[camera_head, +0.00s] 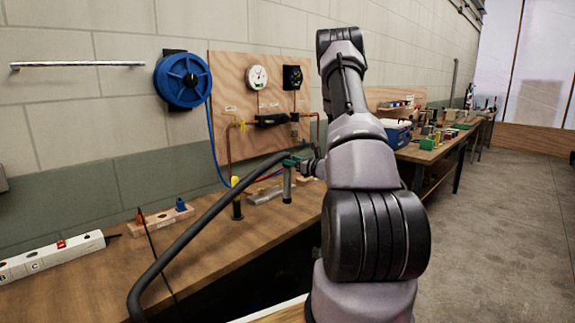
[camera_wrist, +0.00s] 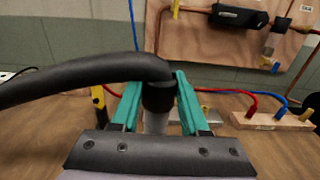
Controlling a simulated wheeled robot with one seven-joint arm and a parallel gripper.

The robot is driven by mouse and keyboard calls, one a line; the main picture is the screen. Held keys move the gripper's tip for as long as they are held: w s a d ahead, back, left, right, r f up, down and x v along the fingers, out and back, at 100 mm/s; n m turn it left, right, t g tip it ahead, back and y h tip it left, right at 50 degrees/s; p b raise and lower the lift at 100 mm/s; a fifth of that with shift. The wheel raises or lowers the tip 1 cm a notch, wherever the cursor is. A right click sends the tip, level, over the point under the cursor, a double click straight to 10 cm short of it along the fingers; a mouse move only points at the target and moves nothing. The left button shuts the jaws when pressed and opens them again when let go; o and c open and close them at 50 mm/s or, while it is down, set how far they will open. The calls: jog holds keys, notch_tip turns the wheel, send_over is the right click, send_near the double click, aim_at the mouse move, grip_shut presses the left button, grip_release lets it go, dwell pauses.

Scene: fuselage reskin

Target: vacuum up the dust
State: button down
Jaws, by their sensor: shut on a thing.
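My gripper (camera_head: 296,160) is over the wooden workbench (camera_head: 130,285). In the wrist view its green fingers (camera_wrist: 158,84) are shut on the black end of a vacuum hose (camera_wrist: 80,76). A pale, see-through nozzle (camera_wrist: 156,122) points down from that end between the fingers. In the head view the hose (camera_head: 190,232) arcs from the lower left up to my gripper, and the nozzle (camera_head: 287,186) hangs upright below it. I cannot tell whether its tip touches the bench. No dust can be made out in either view.
A yellow-topped black tool (camera_head: 236,198) stands left of the nozzle. A wooden block (camera_wrist: 275,121) with red and blue hoses lies to the right in the wrist view. A white power strip (camera_head: 52,254) lies front left. A gauge board (camera_head: 226,85) backs the bench.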

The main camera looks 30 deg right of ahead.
jog(key=shift+r, duration=1.15)
